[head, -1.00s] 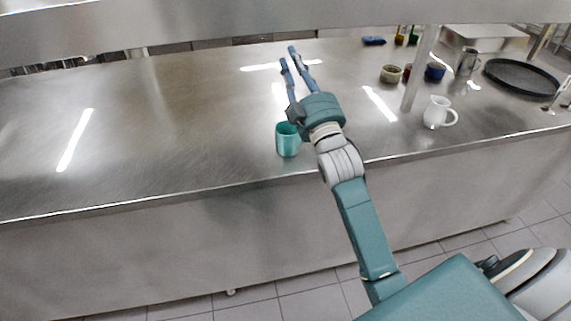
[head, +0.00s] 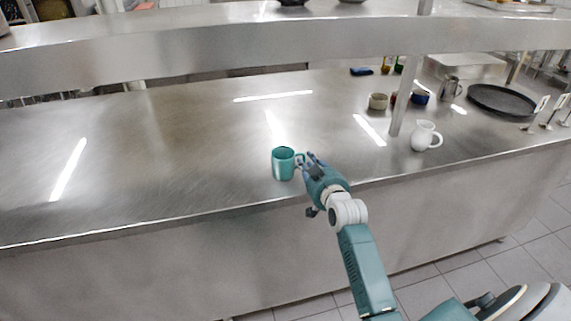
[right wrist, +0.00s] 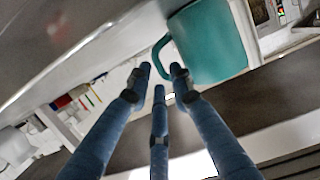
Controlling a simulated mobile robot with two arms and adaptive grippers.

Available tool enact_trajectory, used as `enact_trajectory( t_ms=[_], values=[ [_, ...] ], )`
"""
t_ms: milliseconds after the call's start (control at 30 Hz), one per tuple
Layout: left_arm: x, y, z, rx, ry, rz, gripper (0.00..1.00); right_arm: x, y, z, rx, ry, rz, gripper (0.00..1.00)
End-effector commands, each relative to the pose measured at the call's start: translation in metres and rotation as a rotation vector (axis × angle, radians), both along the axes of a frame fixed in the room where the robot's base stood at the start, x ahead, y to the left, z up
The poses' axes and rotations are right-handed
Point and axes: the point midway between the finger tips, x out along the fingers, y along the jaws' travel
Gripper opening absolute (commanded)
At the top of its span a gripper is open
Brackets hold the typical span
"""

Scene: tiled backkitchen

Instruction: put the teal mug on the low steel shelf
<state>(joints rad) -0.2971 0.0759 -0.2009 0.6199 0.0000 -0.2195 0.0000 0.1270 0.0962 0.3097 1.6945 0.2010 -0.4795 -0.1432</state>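The teal mug (head: 283,164) stands upright on the steel counter near its front edge, with its handle to the right. My right gripper (head: 309,160) is beside the mug on its handle side. In the right wrist view, the mug (right wrist: 212,42) is just past my fingertips (right wrist: 160,76). The fingers are apart, and the handle is at the gap between their tips, not visibly clamped. A steel shelf (head: 250,52) runs above the counter across the top of the head view. My left gripper is out of view.
On the counter (head: 150,150) to the right are a white jug (head: 424,137), a beige bowl (head: 377,101), a blue bowl (head: 420,97), a metal pitcher (head: 450,89) and a dark round tray (head: 501,99). A shelf post (head: 403,95) stands behind the jug. The counter's left side is clear.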

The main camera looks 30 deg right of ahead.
Motion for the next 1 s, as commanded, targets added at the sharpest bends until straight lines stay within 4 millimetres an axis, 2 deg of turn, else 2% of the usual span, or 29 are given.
enact_trajectory(
  t_ms=[133,300,533,633,1000],
  values=[
    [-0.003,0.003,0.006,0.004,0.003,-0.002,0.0,0.021,-0.006,-0.004,0.0,0.0,0.0,0.21],
    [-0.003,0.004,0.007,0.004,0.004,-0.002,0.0,0.034,-0.009,-0.008,-0.001,-0.001,0.0,0.21],
    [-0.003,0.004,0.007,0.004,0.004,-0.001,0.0,0.034,-0.01,-0.008,-0.001,-0.001,0.0,0.19],
    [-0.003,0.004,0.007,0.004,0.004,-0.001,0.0,0.034,-0.009,-0.008,-0.001,-0.001,0.0,0.0],
    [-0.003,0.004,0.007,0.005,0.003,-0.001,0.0,0.034,-0.01,-0.006,-0.001,-0.005,0.0,0.0]
  ],
)
